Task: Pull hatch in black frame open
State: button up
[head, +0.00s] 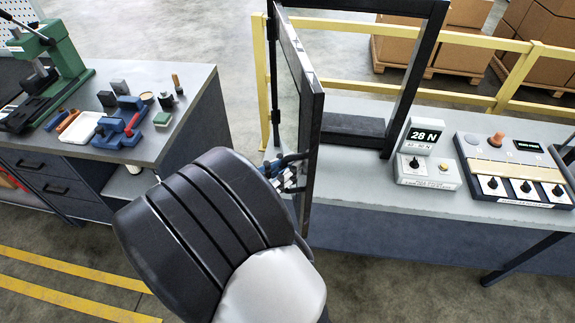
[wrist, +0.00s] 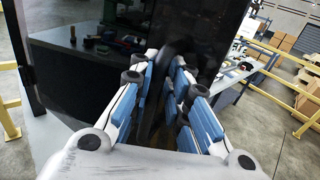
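The hatch (head: 309,115) is a dark panel on the black frame (head: 411,75). It stands swung out from the frame toward the camera, seen nearly edge-on in the head view. In the wrist view its dark glossy face (wrist: 85,75) fills the upper left. A black handle (wrist: 158,100) rises from it between my fingers. My gripper (wrist: 165,65) has blue-padded fingers on both sides of the handle and looks shut on it. In the head view my gripper (head: 292,170) is at the hatch's left face, partly hidden by my black-and-white arm.
A grey bench (head: 350,190) carries a white box with a 28 N display (head: 426,172) and a control panel (head: 515,170). At left, a workbench (head: 185,90) holds a green press (head: 50,60) and small tools. Yellow rails (head: 475,40) and cartons stand behind.

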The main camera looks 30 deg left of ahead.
jog(key=o, duration=0.3)
jog(key=shift+o, duration=0.2)
jog(key=shift+r, duration=0.1)
jog(key=v, duration=1.2)
